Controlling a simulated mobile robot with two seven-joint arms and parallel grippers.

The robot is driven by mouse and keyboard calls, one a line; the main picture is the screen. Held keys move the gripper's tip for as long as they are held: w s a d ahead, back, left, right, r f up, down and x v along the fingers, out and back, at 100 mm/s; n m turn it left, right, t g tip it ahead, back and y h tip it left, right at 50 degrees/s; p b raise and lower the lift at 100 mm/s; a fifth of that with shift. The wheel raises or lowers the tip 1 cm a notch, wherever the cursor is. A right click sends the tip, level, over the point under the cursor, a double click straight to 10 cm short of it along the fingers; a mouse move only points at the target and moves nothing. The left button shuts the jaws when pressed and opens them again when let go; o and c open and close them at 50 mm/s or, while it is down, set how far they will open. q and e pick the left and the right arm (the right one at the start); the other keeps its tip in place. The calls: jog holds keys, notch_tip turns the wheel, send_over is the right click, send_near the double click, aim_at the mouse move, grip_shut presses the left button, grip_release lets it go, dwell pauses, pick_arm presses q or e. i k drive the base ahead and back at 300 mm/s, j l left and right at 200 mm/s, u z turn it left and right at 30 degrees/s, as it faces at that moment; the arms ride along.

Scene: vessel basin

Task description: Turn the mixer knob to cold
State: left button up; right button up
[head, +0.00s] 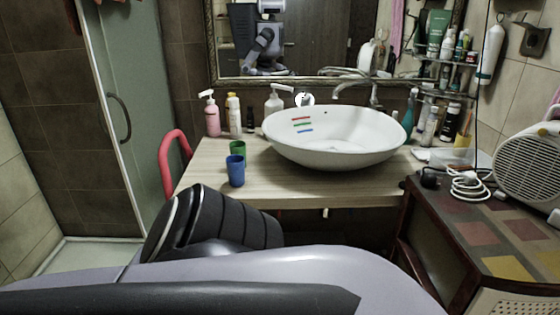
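The chrome mixer tap (374,92) rises behind the white vessel basin (335,150), with its spout reaching left over the bowl. A small white round piece with a dark mark (304,99) shows just behind the basin's back rim; I cannot tell whether it is the mixer knob. Red, green and blue stripes (302,124) show on the basin's inner left wall. Parts of my arm fill the bottom of the head view, below the counter. Neither of my grippers shows, and nothing of mine touches the tap.
Several bottles, including a pink one (211,115), line the back. A dark cabinet (500,228) with a white fan heater (530,165) is at right.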

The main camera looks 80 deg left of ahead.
aim_at(306, 97)
jog(key=u, duration=2.8)
jog(key=i+j+z, duration=0.1)
jog(key=i+j, duration=0.2)
jog(key=i, duration=0.25)
